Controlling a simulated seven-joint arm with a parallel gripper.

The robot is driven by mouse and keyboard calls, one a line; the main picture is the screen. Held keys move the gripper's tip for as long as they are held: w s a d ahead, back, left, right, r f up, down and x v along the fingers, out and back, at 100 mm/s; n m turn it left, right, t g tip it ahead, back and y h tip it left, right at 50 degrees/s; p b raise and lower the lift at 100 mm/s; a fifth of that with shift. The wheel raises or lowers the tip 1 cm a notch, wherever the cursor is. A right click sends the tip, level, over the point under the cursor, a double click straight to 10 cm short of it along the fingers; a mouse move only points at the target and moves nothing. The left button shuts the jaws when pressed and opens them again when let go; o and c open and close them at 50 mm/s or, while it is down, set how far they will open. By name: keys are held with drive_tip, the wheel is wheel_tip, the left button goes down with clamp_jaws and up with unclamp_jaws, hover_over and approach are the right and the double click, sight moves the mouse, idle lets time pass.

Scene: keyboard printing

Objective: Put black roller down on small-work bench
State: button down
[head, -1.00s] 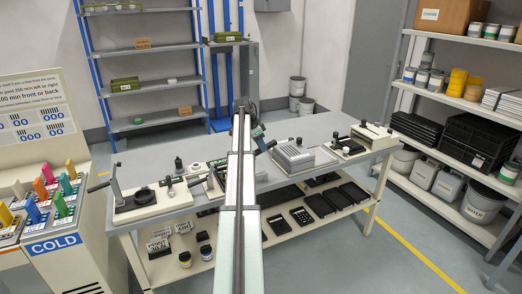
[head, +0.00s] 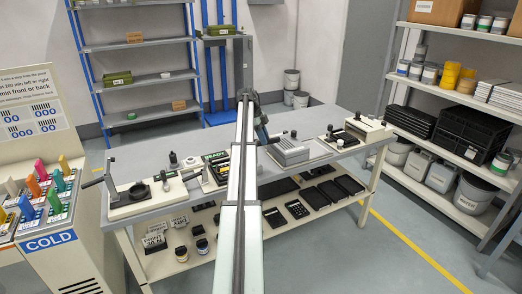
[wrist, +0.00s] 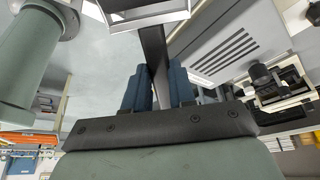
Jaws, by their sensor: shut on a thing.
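My gripper (wrist: 156,90) shows in the wrist view with its blue fingers closed on a dark, narrow bar (wrist: 154,50), which I take to be part of the black roller. The bar runs up toward a pale-framed piece at the top edge; I cannot tell whether they join. The roller's far end is not clear. In the head view my arm hides most of what the gripper holds. The hand is over the middle of the grey bench (head: 330,117), which I take to be the small-work bench. I cannot tell whether the held thing touches the bench.
A lower shelf holds black trays (head: 350,184). Bare top shows along the back edge.

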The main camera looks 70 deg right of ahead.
wheel_tip(320, 180, down, 9)
idle(0.5)
drive_tip(key=shift+f, duration=0.5)
drive_tip(key=shift+f, duration=0.2)
drive_tip(key=c, duration=0.9)
unclamp_jaws()
drive_tip(key=shift+c, duration=0.2)
drive_tip(key=shift+r, duration=0.1)
drive_tip(key=shift+r, duration=0.25)
drive_tip(key=v, duration=1.2)
drive_tip(key=shift+r, duration=0.4)
